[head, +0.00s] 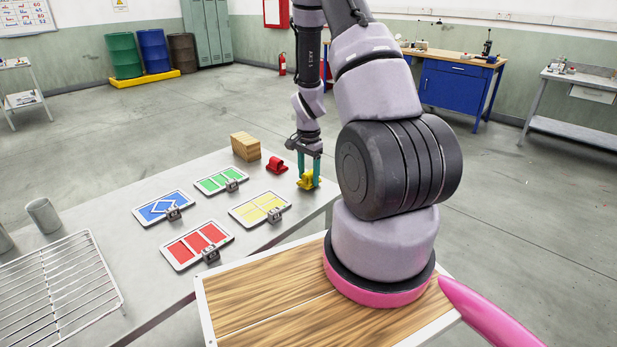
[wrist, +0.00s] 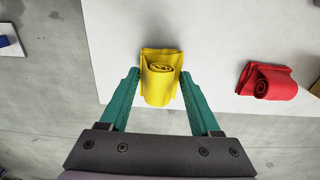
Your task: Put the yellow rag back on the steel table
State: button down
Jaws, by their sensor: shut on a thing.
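The yellow rag (head: 305,181) is a rolled cloth at the far right end of the steel table (head: 300,218). It also shows in the wrist view (wrist: 160,78), with the pale table top around its far side. My gripper (head: 308,176) points down at it. In the wrist view its teal fingers (wrist: 160,88) stand on either side of the roll and are shut on it. The rag is at or just above the table top, close to the edge; I cannot tell whether it touches.
A red rolled rag (head: 277,165) lies close by, with a wooden block (head: 246,146) behind it. Blue (head: 164,208), green (head: 220,179), yellow (head: 259,209) and red (head: 197,245) boards lie on the table. A wire rack (head: 62,283) is at the left.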

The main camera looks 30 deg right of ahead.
jog(key=shift+f, duration=0.35)
jog(key=shift+f, duration=0.15)
jog(key=shift+c, duration=0.5)
grip_release()
